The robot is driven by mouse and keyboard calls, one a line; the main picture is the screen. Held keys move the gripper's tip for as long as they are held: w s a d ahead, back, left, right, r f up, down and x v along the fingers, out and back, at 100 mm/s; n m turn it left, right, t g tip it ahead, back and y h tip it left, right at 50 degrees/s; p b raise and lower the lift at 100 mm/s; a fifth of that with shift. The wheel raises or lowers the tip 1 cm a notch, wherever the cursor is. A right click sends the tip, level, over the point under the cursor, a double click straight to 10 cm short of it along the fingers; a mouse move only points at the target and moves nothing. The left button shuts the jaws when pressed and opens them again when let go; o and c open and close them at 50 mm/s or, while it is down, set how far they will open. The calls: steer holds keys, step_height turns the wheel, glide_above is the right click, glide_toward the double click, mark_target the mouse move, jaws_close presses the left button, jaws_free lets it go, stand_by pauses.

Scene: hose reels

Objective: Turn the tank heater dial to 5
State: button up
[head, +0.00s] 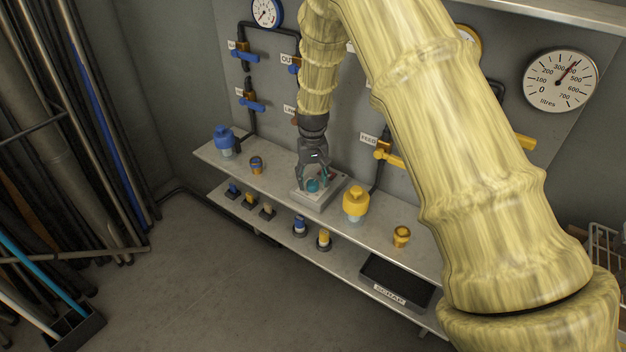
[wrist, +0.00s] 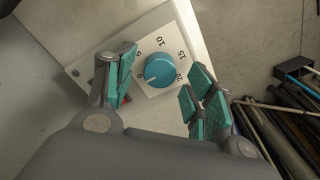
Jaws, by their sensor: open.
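The tank heater dial (wrist: 161,70) is a round teal knob on a pale box with a white scale plate (wrist: 172,43) marked 0, 5, 10, 15 and 20. Its light pointer mark appears to point at or near 0. In the head view the dial (head: 312,185) sits on the heater box (head: 322,198) on the upper shelf, partly hidden by my gripper. My gripper (head: 312,177) is open above the dial. In the wrist view my gripper (wrist: 162,78) has its teal-padded fingers on either side of the dial, with gaps showing on both sides.
A yellow-capped bottle (head: 355,203) stands close right of the heater box. A blue-capped bottle (head: 225,140) and a small fitting (head: 256,165) are to the left. Valves, including a yellow-handled one (head: 385,155), and pipes stick out from the wall panel behind.

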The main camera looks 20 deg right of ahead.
steer(key=shift+f, duration=0.8)
steer(key=c, duration=1)
